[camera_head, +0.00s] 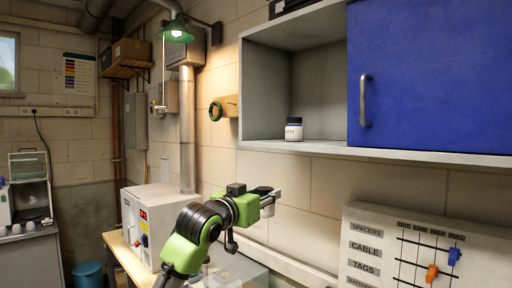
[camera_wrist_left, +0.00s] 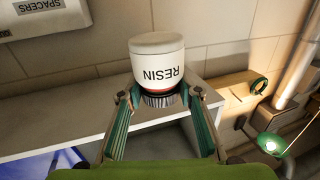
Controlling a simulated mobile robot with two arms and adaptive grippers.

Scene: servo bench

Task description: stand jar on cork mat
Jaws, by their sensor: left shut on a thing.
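A white jar (camera_wrist_left: 158,66) labelled RESIN, with a dark ribbed cap, shows in the left wrist view, which looks upside down. My left gripper (camera_wrist_left: 162,97) is shut on it near the cap end, one finger on each side. In the head view my left gripper (camera_head: 270,198) is in front of the tiled wall, below the open shelf; the jar there is small and hard to make out. The cork mat is not seen in either view. My right gripper is not in view.
A wall cabinet (camera_head: 312,148) has an open bay with another white jar (camera_head: 293,129) and a blue door (camera_head: 430,80). A labelled slider board (camera_head: 365,222) is at lower right. A white machine (camera_head: 150,225) stands left of my arm. A green ring (camera_head: 215,111) hangs on the wall.

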